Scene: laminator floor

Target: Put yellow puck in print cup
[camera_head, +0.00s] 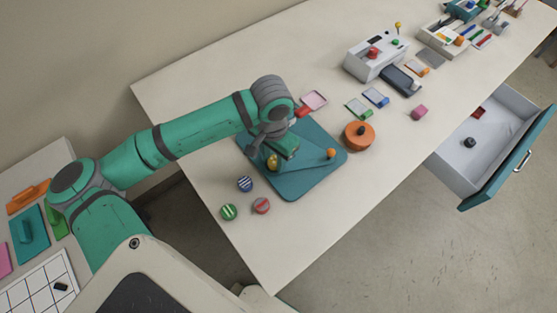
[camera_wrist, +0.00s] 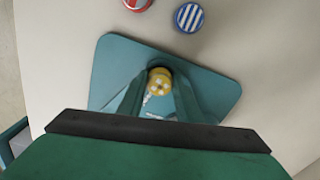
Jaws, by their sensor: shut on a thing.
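The yellow puck (camera_wrist: 158,81) has pale spots on its face and sits between the two fingers of my gripper (camera_wrist: 157,92) in the wrist view. My gripper (camera_head: 275,160) is shut on it. In the head view the yellow puck (camera_head: 272,163) shows below the gripper, over the teal board (camera_head: 297,188). I cannot tell whether it touches the board. No thing in view is clearly the print cup.
Blue (camera_head: 245,184), green (camera_head: 229,212) and red (camera_head: 262,205) striped pucks lie left of the board. An orange knob (camera_head: 331,153) is on the board's right side. A drawer (camera_head: 483,145) is open at right.

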